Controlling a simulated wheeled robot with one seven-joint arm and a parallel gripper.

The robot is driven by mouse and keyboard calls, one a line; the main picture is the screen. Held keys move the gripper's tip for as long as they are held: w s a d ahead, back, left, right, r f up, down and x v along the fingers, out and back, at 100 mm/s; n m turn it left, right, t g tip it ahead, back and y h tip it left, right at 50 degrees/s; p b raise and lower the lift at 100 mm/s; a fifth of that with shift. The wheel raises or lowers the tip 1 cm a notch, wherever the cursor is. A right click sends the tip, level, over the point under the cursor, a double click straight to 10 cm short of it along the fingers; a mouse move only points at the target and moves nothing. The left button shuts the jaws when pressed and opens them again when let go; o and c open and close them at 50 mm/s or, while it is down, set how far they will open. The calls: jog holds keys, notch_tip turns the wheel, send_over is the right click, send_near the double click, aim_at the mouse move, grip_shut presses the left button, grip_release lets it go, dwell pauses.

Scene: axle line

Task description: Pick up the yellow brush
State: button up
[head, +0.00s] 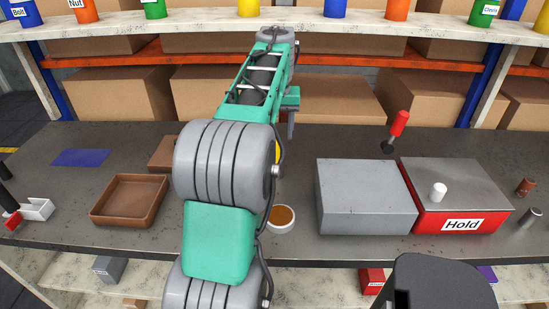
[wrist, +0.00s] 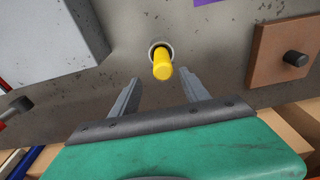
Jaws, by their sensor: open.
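The yellow brush (wrist: 162,66) stands in a small round holder (wrist: 158,48) on the dark worktop, in the wrist view. My gripper (wrist: 166,85) is open, its two grey fingers pointing at the worktop on either side of the brush's near end. I cannot tell whether the fingers touch it. In the head view my arm hides most of the brush; only a thin strip of yellow (head: 277,154) shows beside the arm.
A grey box (head: 365,196) and a red "Hold" box (head: 455,190) with a white knob stand right of my arm. A bowl (head: 281,219) with brown contents, a brown tray (head: 129,200) and a blue mat (head: 81,157) are also on the worktop. A shelf with coloured cups runs above.

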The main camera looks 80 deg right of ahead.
jog(key=f, duration=0.7)
jog(key=shift+w+f, duration=0.35)
jog(key=shift+f, duration=0.05)
grip_shut()
